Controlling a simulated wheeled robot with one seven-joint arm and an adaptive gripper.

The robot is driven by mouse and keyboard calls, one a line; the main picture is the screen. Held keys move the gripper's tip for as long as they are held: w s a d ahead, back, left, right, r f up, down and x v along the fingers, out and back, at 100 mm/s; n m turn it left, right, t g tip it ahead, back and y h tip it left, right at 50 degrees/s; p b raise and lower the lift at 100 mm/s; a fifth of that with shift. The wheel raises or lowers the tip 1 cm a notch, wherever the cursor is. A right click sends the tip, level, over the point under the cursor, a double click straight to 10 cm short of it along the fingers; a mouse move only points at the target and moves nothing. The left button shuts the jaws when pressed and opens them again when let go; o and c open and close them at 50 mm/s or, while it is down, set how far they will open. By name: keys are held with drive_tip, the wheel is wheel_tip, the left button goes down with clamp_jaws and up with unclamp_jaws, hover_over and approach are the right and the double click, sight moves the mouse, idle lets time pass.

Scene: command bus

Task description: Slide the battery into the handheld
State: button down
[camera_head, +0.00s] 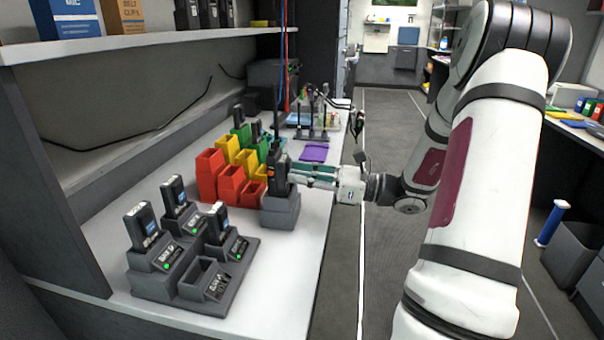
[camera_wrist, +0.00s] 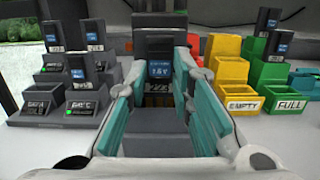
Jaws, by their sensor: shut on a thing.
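The dark handheld (camera_head: 279,174) stands upright in a grey stand (camera_head: 281,212) near the bench edge. In the wrist view the handheld (camera_wrist: 160,44) is straight ahead of my gripper. My gripper (camera_head: 296,172) reaches in level from the right. Its teal fingers (camera_wrist: 163,88) are shut on the dark battery (camera_wrist: 159,71), which has a blue label. The battery is right at the handheld's face. How deep it sits in the handheld cannot be told. In the head view the fingers hide the battery.
A grey charger (camera_head: 185,282) with several batteries and one empty bay stands front left. Red bins (camera_head: 208,175), yellow bins (camera_head: 247,160) and green bins (camera_head: 242,134) stand behind the stand. A purple mat (camera_head: 314,153) lies farther back. The bench front right is clear.

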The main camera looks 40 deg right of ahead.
drive_tip(key=shift+f, duration=0.25)
idle(0.6)
drive_tip(key=c, duration=1.3)
unclamp_jaws()
drive_tip(key=v, duration=1.2)
